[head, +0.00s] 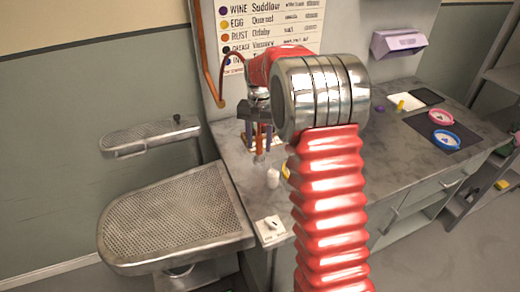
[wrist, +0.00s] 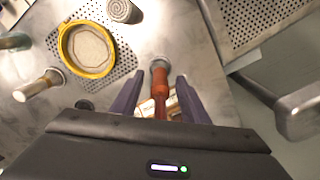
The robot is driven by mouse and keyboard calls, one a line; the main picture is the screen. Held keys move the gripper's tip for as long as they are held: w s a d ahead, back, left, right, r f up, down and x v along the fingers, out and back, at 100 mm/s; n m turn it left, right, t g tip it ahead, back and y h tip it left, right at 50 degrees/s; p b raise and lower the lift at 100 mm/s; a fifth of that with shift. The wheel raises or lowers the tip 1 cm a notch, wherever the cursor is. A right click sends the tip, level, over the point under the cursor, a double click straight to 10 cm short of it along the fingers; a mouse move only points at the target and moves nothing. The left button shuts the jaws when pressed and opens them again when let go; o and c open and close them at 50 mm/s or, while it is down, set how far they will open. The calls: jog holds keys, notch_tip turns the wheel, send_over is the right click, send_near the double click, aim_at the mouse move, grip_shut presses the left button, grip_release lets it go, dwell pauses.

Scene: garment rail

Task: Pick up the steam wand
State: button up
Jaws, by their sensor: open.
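A red-brown handled tool with a round metal end (wrist: 160,85), which I take for the steam wand, lies between the fingers in the wrist view. In the head view its orange-brown handle (head: 260,145) shows below my gripper, mostly hidden by the fingers. My gripper (wrist: 155,95) is open, one purple finger on each side of the handle. Gaps show between the handle and both fingers. In the head view my gripper (head: 259,134) is over the left end of the grey counter. My red arm hides part of the counter.
A perforated metal ironing board (head: 175,220) stands left of the counter (head: 385,150). In the wrist view a yellow-rimmed round piece (wrist: 87,48), a spool-like cylinder (wrist: 122,10) and a pale-handled tool (wrist: 38,86) are close by. A white bottle (head: 273,178) stands near the counter's left edge.

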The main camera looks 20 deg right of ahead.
grip_shut()
dwell(0.6)
